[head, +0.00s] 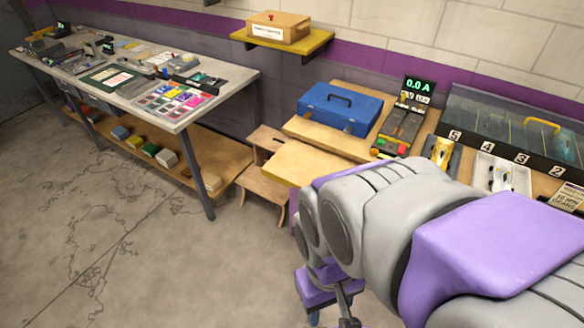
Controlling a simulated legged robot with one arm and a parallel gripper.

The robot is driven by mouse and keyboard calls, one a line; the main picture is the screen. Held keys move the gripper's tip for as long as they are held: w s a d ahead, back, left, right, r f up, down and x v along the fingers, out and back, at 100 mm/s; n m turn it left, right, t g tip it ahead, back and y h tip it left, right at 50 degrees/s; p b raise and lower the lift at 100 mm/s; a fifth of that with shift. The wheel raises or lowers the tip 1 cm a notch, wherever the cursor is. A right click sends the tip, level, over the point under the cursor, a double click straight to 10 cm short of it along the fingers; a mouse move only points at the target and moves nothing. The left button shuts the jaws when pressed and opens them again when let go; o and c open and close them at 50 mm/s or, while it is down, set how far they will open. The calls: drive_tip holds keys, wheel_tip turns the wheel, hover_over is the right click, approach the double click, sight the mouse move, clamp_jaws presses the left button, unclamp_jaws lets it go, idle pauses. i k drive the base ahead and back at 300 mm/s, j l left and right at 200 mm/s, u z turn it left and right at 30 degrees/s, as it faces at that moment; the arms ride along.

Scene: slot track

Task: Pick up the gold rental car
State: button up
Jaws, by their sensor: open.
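A gold car (441,150) sits on the wooden table at the right, in front of the number 5 end of a black case. It is small in the view, and my arm partly blocks the area in front of it. My gripper (330,312) hangs low at the bottom centre, below my arm's large grey and purple links. It is open, apart from the car and well below and left of it. Its lower end is partly hidden or cut off, and I see nothing held in it.
A white car (496,174) sits right of the gold one. The numbered black case (510,150) has a clear cover and yellow handle. A controller reading 0.0 A (402,125) and a blue toolbox (340,108) stand left. A cluttered workbench (245,85) is far left.

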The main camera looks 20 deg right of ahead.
sight(442, 153)
drive_tip(key=z, duration=2.6)
